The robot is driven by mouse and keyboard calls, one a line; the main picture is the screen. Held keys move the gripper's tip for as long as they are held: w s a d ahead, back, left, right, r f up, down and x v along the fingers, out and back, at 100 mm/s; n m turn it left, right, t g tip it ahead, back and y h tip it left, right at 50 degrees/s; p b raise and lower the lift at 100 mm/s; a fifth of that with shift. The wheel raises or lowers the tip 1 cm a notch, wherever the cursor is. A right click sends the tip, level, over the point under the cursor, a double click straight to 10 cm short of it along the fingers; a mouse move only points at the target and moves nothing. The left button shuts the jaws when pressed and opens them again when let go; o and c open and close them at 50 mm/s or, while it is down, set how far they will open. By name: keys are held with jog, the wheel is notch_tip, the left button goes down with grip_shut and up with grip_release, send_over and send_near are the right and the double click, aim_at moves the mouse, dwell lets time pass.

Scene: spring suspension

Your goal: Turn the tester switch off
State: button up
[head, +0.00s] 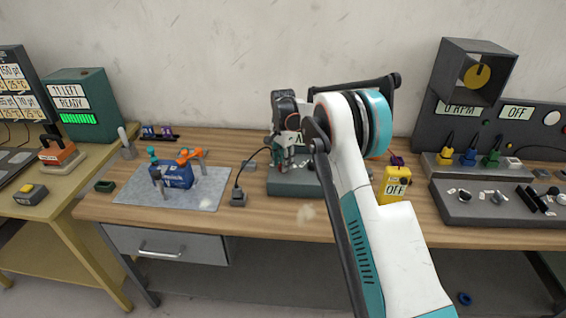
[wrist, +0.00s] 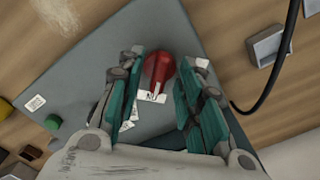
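The tester looks to be the grey box (head: 288,186) on the wooden bench in the head view, partly hidden by my arm. In the wrist view its grey top (wrist: 95,60) carries a red rotary knob (wrist: 158,66), apparently the switch, with a pale pointer line and a white label at its lower edge. My gripper (wrist: 166,72) is open, with one teal finger on each side of the knob and a visible gap to both. It points down over the box in the head view (head: 283,162). The knob is not clear there, and the label text is unreadable.
A green button (wrist: 53,122) is on the box. A grey mat (head: 207,195) holds a blue part. A dark panel stands at right.

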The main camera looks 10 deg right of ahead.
grip_shut()
jog(key=shift+n, duration=0.3)
jog(key=n, duration=1.3)
jog(key=shift+b, duration=0.35)
jog(key=shift+n, duration=2.1)
